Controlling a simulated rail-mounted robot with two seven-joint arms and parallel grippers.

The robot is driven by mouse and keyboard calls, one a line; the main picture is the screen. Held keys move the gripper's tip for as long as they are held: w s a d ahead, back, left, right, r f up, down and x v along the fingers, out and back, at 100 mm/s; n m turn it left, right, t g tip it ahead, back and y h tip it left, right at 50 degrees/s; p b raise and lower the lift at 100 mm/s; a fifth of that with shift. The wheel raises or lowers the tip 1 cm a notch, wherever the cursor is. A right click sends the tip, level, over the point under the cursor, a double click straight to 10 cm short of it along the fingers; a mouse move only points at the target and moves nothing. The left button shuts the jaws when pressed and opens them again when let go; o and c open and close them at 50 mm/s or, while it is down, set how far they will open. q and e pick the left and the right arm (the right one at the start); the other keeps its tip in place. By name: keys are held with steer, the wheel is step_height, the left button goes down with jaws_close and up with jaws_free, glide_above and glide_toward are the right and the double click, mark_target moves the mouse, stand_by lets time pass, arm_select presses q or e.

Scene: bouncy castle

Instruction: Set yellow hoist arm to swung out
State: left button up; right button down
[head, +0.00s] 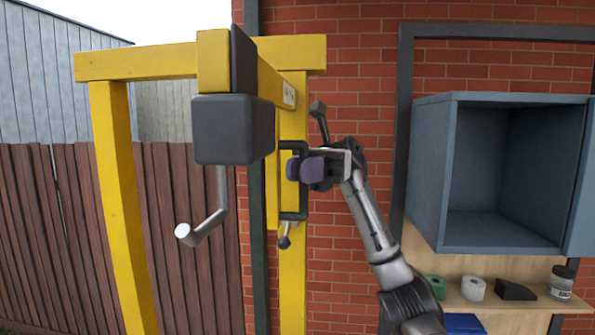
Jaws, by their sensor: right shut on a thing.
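The yellow hoist arm (213,62) juts from the yellow frame (125,215) toward me, its near end at the upper middle of the head view. A dark grey box (222,130) sits under its near end, and a grey cranked rod (215,215) hangs below the box. A black bracket-shaped handle (303,204) stands upright beside the yellow post. My right gripper (300,168), with purple finger pads, comes from the right and is shut on this handle. The box partly hides the handle's surroundings. My left gripper is out of view.
A blue-grey open cabinet (428,170) hangs on the brick wall at the right. Below it a wooden shelf (455,300) holds tape rolls (473,288), a dark block (515,290) and a jar (562,282). A brown fence (60,240) stands at the left.

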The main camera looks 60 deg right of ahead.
steer(key=shift+s+d, duration=0.1)
steer(key=shift+d, duration=0.05)
steer(key=c, duration=1.3)
jaws_free()
steer(key=shift+s, duration=0.15)
steer(key=shift+o, duration=1)
steer(key=d+p, duration=0.3)
steer(key=d, duration=1)
steer(key=shift+s+d, duration=0.4)
steer(key=shift+s, duration=0.05)
